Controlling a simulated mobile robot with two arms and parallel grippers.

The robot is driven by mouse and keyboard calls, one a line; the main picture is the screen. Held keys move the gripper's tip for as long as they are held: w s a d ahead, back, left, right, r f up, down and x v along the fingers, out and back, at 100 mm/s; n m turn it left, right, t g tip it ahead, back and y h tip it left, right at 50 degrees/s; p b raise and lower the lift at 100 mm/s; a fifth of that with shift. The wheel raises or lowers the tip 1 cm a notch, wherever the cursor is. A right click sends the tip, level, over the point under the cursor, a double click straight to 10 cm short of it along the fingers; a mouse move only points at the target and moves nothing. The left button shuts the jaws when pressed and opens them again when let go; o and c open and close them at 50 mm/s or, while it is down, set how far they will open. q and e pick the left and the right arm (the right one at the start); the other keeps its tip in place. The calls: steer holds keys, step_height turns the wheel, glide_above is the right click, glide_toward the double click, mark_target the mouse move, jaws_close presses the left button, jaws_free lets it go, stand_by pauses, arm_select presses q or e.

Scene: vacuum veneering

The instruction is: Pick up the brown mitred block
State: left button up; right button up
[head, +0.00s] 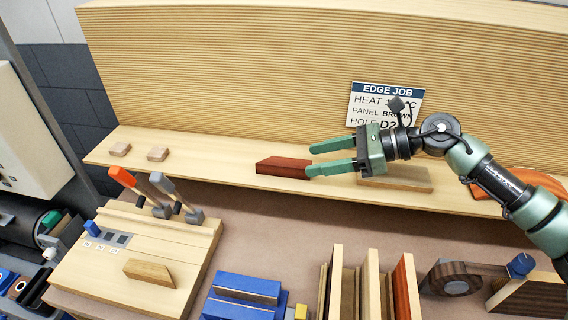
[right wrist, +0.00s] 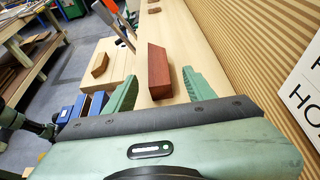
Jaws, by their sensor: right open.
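The brown mitred block (head: 284,167) is reddish brown and lies on the pale wooden shelf (head: 225,166) below the ribbed wall. It also shows in the right wrist view (right wrist: 158,70), straight ahead of my palm. My right gripper (head: 311,159) comes in from the right, open and empty. Its two green fingertips are at the block's right end. In the right wrist view the near end of the block appears between the fingers (right wrist: 160,76), with a gap on each side. I cannot tell whether the fingers are level with it. My left gripper is not in view.
A pale board (head: 397,178) lies on the shelf beneath my right wrist. Two small wooden blocks (head: 157,154) sit at the shelf's left. In front are a wooden fixture with orange and grey levers (head: 122,177), a blue block (head: 243,290) and upright panels (head: 369,284). A sign (head: 385,103) hangs behind.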

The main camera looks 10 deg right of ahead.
mark_target(291, 163)
steer(key=shift+w+a+f, duration=0.1)
steer(key=shift+w+a, duration=0.05)
steer(key=shift+a, duration=0.2)
steer(key=p+x, duration=0.2)
steer(key=shift+a, duration=0.45)
steer(key=p+x, duration=0.2)
steer(key=x, duration=0.1)
steer(key=shift+a+f+p, duration=0.1)
steer(key=shift+a+p, duration=0.1)
steer(key=shift+p, duration=0.1)
steer(key=shift+w+a+f, duration=0.15)
steer(key=shift+w+a, duration=0.05)
steer(key=shift+f, duration=0.15)
steer(key=shift+c, duration=0.6)
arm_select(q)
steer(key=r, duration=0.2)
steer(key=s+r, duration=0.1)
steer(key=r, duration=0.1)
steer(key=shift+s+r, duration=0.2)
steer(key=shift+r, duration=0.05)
arm_select(e)
jaws_close()
